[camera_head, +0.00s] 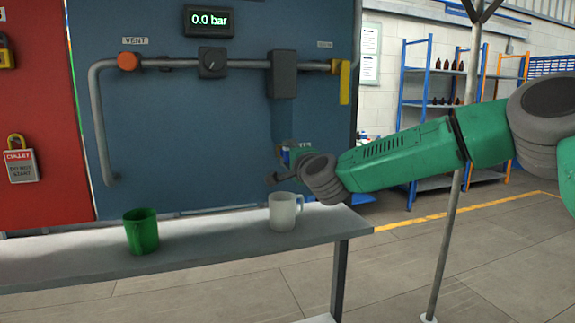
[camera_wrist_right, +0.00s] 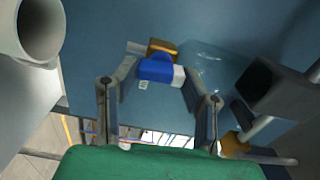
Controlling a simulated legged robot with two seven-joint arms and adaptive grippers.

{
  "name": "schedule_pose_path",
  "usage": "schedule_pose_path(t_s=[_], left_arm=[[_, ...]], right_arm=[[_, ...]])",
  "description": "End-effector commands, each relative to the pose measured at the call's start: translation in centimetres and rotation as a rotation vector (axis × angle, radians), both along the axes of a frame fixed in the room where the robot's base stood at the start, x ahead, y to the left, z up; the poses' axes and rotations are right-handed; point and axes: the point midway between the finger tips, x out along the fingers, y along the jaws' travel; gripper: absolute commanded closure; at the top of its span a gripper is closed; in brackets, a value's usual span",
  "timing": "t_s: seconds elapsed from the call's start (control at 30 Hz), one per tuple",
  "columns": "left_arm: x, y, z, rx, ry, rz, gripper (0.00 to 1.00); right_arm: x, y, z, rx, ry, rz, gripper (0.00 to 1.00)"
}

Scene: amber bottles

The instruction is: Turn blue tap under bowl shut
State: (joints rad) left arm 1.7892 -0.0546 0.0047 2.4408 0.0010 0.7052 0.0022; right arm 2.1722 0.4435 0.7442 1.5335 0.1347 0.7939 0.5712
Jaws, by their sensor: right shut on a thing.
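The blue tap (camera_wrist_right: 156,69) has a blue handle beside a small white part and a brass fitting (camera_wrist_right: 161,47). My right gripper (camera_wrist_right: 158,77) has its fingers on either side of the blue handle and is shut on it. The clear bowl (camera_wrist_right: 208,68) is beside the tap in the wrist view; in the head view it is a faint shape (camera_head: 283,118) under the black housing. In the head view my right gripper (camera_head: 283,164) reaches in from the right and mostly hides the tap. My left gripper is not in view.
A white mug (camera_head: 284,212) stands on the grey bench (camera_head: 200,255) just below my gripper, a green mug (camera_head: 142,232) further left. Pipework with an orange vent knob (camera_head: 128,61) and a yellow lever (camera_head: 344,82) runs above. A thin pole (camera_head: 452,210) stands near my right arm.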

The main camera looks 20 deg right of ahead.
Motion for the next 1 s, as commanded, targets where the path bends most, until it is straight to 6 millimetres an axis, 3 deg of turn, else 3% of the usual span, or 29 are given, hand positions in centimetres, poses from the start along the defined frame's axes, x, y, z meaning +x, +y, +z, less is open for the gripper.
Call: schedule_pose_path(t_s=[0.73, 0.77, 0.8, 1.0], left_arm=[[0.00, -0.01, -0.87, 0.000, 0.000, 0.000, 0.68], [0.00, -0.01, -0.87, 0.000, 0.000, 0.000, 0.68], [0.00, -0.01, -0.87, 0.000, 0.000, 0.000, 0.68], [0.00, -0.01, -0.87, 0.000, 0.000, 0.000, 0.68]], right_arm=[[0.11, -0.47, -0.12, 0.089, 0.004, -0.008, 0.91], [0.11, -0.47, -0.13, 0.089, 0.004, -0.008, 0.55], [0.11, -0.47, -0.15, 0.089, 0.004, -0.008, 0.41], [0.07, -0.19, -0.17, 0.086, 0.005, -0.004, 0.41]])
